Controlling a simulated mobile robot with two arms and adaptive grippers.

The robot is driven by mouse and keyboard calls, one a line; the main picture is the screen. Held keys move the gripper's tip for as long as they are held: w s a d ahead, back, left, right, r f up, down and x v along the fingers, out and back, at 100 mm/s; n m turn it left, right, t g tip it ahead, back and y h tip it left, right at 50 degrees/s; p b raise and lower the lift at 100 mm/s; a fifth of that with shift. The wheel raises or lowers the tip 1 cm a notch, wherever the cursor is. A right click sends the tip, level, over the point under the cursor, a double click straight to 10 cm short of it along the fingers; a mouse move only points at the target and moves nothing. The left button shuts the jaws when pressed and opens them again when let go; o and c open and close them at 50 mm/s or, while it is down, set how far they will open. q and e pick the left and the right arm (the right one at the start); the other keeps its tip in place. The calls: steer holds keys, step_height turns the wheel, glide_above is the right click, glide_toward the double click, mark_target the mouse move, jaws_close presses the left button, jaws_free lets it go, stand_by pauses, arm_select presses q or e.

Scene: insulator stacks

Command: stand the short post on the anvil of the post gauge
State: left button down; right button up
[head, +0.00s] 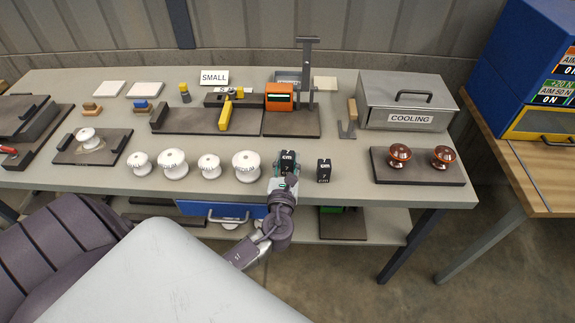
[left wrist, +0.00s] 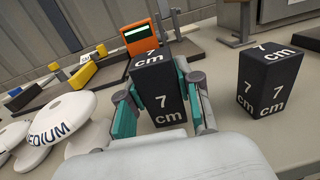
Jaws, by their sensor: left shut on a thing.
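Two black posts with white lettering stand near the front edge of the bench. My left gripper (head: 287,170) is shut on the left post (head: 287,156). In the left wrist view its teal-lined fingers (left wrist: 160,108) clasp the sides of this post (left wrist: 158,85), which reads 7 cm. It looks upright; I cannot tell if it is off the bench. The other post (head: 323,171) stands free to the right and also reads 7 cm in the left wrist view (left wrist: 268,82). The post gauge (head: 307,75), a grey upright with an orange display box (head: 280,96), stands behind on a dark base (head: 290,126).
Several white insulators (head: 246,165) stand left of the held post. Two brown insulators (head: 400,155) sit on a dark tray (head: 418,176) at the right. A wooden-handled tool (head: 351,115) and the cooling box (head: 408,98) stand right of the gauge. The bench between posts and gauge is clear.

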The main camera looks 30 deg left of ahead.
arm_select(q)
steer(key=shift+f, duration=0.7)
steer(key=shift+f, duration=0.2)
steer(key=c, duration=0.8)
jaws_free()
